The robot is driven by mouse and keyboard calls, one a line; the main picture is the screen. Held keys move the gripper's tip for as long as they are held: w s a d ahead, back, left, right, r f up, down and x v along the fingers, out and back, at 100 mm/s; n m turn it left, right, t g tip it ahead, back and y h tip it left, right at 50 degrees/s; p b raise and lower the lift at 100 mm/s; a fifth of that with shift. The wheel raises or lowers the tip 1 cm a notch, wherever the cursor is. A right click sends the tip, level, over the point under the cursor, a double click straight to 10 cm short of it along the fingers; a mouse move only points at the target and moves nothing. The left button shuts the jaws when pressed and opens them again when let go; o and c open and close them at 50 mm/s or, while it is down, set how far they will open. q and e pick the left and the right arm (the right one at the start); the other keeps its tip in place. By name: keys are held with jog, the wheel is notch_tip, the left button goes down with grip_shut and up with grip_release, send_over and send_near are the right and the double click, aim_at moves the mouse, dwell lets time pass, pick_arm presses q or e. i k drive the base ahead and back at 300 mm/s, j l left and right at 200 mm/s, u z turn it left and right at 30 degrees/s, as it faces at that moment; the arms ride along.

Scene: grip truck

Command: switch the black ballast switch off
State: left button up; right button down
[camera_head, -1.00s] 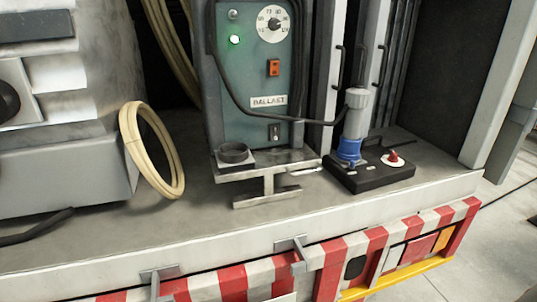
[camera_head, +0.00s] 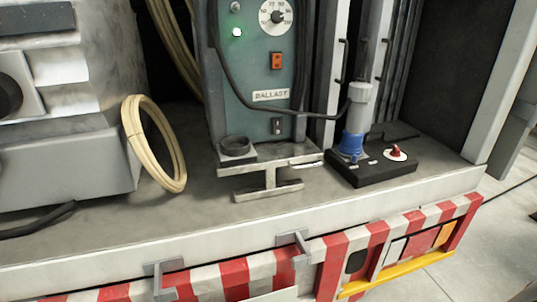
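The teal ballast box (camera_head: 236,85) stands upright on the truck bed, with a white "BALLAST" label (camera_head: 270,95) on its front. The small black ballast switch (camera_head: 277,126) sits low on the front, below the label. Its exact rocker position is too small to tell. A small round lamp (camera_head: 237,32) at the upper left of the front looks pale white. Neither of my grippers is in view, and nothing touches the switch.
An orange switch (camera_head: 276,61) and a dial (camera_head: 276,17) sit higher on the box. A black cable hangs across its front to a grey-and-blue connector (camera_head: 356,120) above a black block (camera_head: 372,172). A metal bracket (camera_head: 270,178) and coiled hose (camera_head: 150,145) stand nearby. A striped bumper (camera_head: 330,260) edges the bed.

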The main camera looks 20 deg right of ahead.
aim_at(277, 125)
jog(key=l+u, duration=0.1)
jog(key=l, duration=0.35)
jog(key=k+l+u, duration=0.1)
jog(key=l, duration=0.35)
jog(key=k+l+u, duration=0.1)
jog(key=l, duration=0.35)
jog(key=l+u, duration=0.15)
jog(key=l, duration=0.2)
jog(key=i+j, duration=0.25)
jog(key=i, duration=0.1)
